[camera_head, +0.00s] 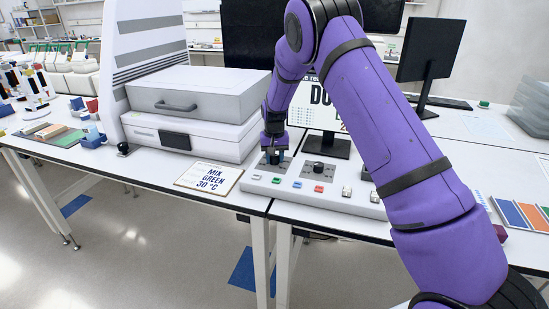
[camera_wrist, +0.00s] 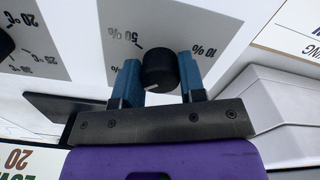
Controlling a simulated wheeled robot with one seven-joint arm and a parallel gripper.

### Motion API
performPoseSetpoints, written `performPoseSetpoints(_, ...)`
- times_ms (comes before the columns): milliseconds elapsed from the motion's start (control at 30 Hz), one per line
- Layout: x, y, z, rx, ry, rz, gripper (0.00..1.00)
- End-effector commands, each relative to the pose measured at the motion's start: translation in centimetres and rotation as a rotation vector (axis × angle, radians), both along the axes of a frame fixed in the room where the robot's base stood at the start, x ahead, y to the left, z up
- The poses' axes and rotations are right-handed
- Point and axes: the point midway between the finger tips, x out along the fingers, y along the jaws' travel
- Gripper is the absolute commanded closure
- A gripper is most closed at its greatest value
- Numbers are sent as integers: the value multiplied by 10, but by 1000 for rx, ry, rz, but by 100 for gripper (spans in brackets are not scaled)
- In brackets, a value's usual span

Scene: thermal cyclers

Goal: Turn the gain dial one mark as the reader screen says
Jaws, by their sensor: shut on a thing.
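A black dial knob (camera_wrist: 159,66) stands on a grey scale plate with 10 % and 50 % marks in the wrist view. My gripper (camera_wrist: 159,79) has a blue fingertip on each side of this knob and is shut on it. A pale pointer line on the knob is only partly visible. In the head view my gripper (camera_head: 274,156) is down at the left dial of the white control panel (camera_head: 300,195), hiding that dial. The reader screen (camera_head: 318,112) behind shows large letters starting "DO"; my arm covers the rest.
A second dial (camera_head: 318,168) with °C marks stands to the right on the panel; several coloured buttons line its front. A card (camera_head: 209,178) reads "MIX GREEN 30 °C". A white instrument (camera_head: 195,110) stands close on the left.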

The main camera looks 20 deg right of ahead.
Motion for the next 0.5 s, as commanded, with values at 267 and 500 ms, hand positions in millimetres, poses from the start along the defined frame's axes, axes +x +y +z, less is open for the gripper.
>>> performPoseSetpoints(267,1,0,0,-1,-2,-148,86)
performPoseSetpoints(500,1,0,0,0,-2,-203,86)
